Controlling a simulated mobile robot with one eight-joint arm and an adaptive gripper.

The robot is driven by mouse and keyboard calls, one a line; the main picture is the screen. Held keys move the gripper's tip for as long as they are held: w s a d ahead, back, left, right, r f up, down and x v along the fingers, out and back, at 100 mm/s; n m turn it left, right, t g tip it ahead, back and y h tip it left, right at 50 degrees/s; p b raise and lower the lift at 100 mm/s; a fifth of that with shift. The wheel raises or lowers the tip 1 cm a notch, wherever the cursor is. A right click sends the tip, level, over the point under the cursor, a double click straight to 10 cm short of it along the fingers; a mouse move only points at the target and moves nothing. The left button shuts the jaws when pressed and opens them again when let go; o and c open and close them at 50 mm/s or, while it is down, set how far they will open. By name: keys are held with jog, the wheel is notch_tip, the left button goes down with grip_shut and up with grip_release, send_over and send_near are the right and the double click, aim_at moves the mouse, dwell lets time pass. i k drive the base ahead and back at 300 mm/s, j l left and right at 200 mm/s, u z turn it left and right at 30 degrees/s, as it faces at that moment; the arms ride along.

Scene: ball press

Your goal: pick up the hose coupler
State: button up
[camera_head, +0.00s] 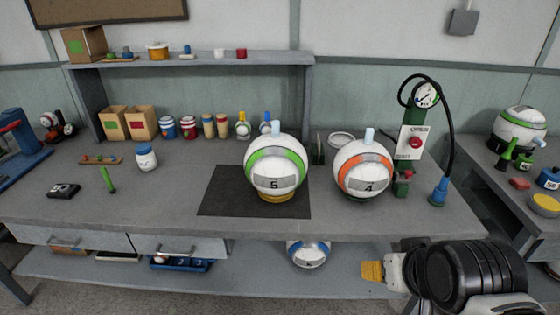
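What I take to be the hose coupler is a blue piece (439,190) at the lower end of a black hose. It stands upright at the right part of the bench (345,213), beside the pump stand (412,137). My gripper (373,271) is at the lower right, in front of the bench's front edge and lower in the picture than the coupler.
A white ball with an orange band (362,168) stands left of the pump stand. Another with a green band (275,166) sits on a dark mat (222,195). A second table (480,170) at the right holds more items. The bench front below the coupler looks clear.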

aim_at(439, 194)
jog(key=i+l, duration=0.2)
jog(key=l, duration=0.15)
jog(key=i+l, duration=0.15)
jog(key=l, duration=0.2)
jog(key=i+l, duration=0.2)
jog(key=l, duration=0.15)
jog(key=i+l, duration=0.2)
jog(key=l, duration=0.15)
jog(key=i+l, duration=0.15)
jog(key=l, duration=0.2)
